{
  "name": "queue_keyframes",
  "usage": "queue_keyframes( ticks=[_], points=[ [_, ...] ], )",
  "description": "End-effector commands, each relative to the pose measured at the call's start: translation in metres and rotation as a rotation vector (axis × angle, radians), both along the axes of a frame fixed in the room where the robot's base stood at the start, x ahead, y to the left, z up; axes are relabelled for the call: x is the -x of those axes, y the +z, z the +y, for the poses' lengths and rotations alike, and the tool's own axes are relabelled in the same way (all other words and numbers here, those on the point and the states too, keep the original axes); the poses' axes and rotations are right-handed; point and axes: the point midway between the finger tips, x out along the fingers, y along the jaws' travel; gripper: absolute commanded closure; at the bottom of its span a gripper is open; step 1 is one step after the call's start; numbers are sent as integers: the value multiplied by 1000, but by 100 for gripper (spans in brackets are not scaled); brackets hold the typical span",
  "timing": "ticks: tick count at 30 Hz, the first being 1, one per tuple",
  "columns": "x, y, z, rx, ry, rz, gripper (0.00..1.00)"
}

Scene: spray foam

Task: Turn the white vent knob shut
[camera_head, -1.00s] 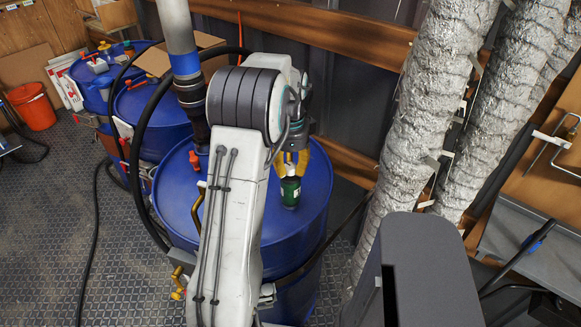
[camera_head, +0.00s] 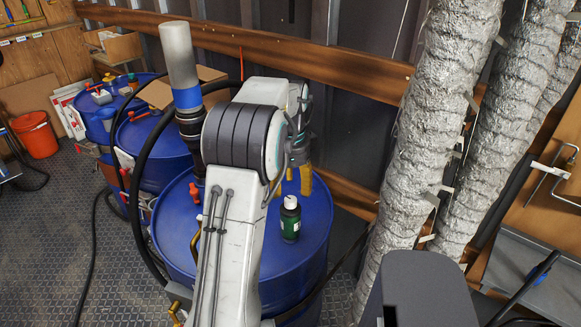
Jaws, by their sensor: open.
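I cannot make out a white vent knob. Part of the lid of the nearest blue drum (camera_head: 318,222) is hidden behind my arm, which crosses it in the middle of the view. My gripper (camera_head: 298,184) has yellow fingers, partly hidden by the arm, and is open over the far right part of that lid. No object shows between the fingers.
A pipe with a blue band (camera_head: 187,98) rises from the drum, left of my arm. An orange-red valve handle (camera_head: 194,190) is on the lid. More blue drums (camera_head: 160,150) stand behind left. Silver ducts (camera_head: 440,120) rise at right. An orange bucket (camera_head: 36,136) stands on the floor at left.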

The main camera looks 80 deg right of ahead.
Motion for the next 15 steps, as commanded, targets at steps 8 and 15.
queue_keyframes(
  ticks=[8,15],
  points=[
    [0,43,0,1,0,0,44],
    [0,62,0,0,0,0,44]
  ],
)
